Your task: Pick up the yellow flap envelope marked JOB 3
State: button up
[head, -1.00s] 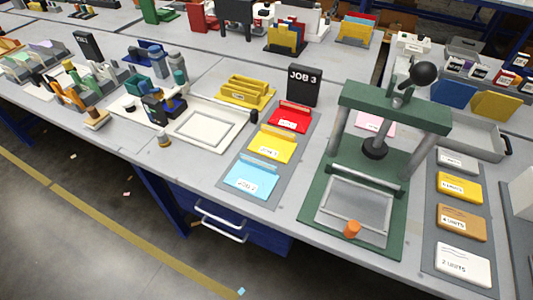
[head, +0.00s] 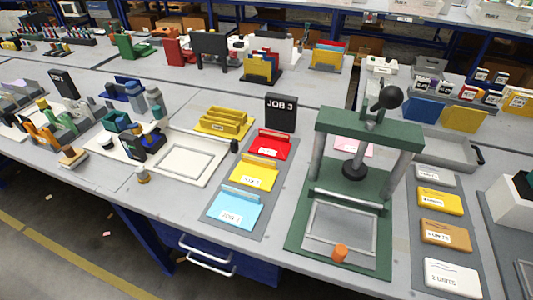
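A yellow flap envelope (head: 252,173) lies flat in the middle of a grey mat (head: 268,187) on the near table. It has a pale strip along its far edge and a small white label whose print I cannot read for sure. A red envelope (head: 271,145) lies behind it and a light blue one (head: 234,209) in front of it, each with a white label. A black sign reading JOB 3 (head: 281,111) stands behind the mat. My gripper is not in view.
A tall green press (head: 369,130) with an orange knob (head: 340,252) stands right of the mat. A yellow rack (head: 224,122) and a white tray (head: 185,163) sit to the left. Several labelled unit blocks (head: 445,233) lie on the far right. The table's front edge is near the blue envelope.

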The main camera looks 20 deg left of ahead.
aim_at(255, 172)
jog(key=u, duration=0.6)
jog(key=i+u, duration=0.85)
jog(key=u, duration=0.25)
